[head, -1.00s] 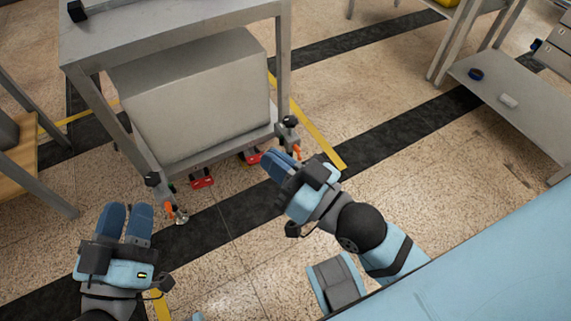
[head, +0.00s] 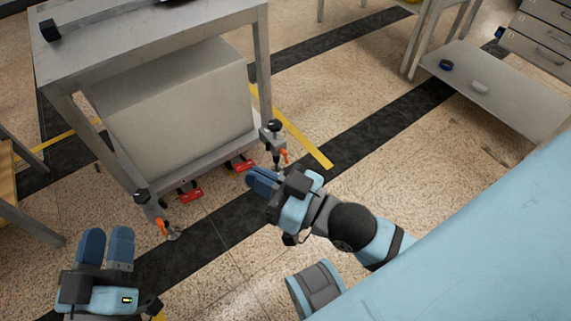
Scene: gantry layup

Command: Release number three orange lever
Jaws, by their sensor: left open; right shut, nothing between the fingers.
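Two small orange levers show low on the front legs of a grey wheeled cart: one at the right leg (head: 284,156) and one at the left leg (head: 161,227). No number is legible on either. My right gripper (head: 259,181) is shut and empty, in front of the cart, just left of and below the right lever in the picture, with a small gap. My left gripper (head: 106,243) is open and empty, left of and below the left lever, apart from it. Any levers at the rear legs are hidden by the cart.
The grey cart (head: 150,30) carries a large grey box (head: 185,105) on its lower shelf. Red parts (head: 190,193) sit under the shelf's front edge. A blue surface (head: 480,240) fills the lower right. A workbench shelf (head: 500,95) stands at right. The floor between is clear.

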